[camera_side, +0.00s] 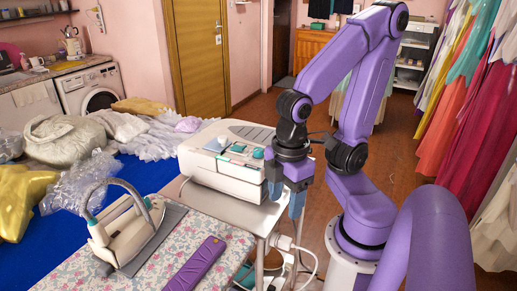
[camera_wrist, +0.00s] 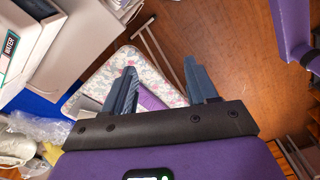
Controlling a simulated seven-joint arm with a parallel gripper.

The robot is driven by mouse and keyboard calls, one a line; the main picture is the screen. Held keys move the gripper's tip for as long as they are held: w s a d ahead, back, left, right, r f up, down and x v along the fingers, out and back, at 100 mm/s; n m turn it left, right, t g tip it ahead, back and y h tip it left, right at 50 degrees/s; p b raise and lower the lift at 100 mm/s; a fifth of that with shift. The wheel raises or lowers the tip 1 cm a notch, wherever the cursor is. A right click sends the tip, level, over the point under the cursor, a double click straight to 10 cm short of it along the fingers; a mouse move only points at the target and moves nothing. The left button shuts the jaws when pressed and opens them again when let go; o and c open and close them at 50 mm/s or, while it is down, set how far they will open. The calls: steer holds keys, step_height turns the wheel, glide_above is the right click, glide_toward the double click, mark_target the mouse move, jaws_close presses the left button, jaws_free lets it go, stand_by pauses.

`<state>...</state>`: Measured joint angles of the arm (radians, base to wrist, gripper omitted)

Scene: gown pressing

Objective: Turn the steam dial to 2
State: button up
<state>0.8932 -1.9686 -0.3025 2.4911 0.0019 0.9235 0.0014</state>
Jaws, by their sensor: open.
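The white steam station (camera_side: 222,170) stands on a metal cart, with teal controls (camera_side: 238,149) on its top. I cannot tell which control is the steam dial, and no numbers are readable. Part of the station (camera_wrist: 35,50), with a "WATER" label, shows at the upper left of the wrist view. My gripper (camera_side: 287,200) points down just right of the station's right end, apart from the controls. Its two blue fingers (camera_wrist: 160,85) are spread with nothing between them. The dial does not show in the wrist view.
A steam iron (camera_side: 125,232) rests on a grey pad on the floral ironing board (camera_side: 190,240). A purple flat object (camera_side: 194,264) lies near it. Bagged clothes cover the blue table (camera_side: 100,192) at left. Hanging gowns (camera_side: 485,120) line the right. Floor behind is open.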

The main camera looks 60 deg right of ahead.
steer(key=w+d+r+m, duration=0.2)
steer(key=w+r+m, duration=0.15)
steer(key=w, duration=0.35)
step_height(320, 180, up, 11)
steer(key=m, duration=1.3)
glide_above(258, 149)
steer(key=shift+m, duration=0.25)
step_height(258, 149, down, 18)
steer(key=shift+r, duration=0.2)
steer(key=c, duration=1.1)
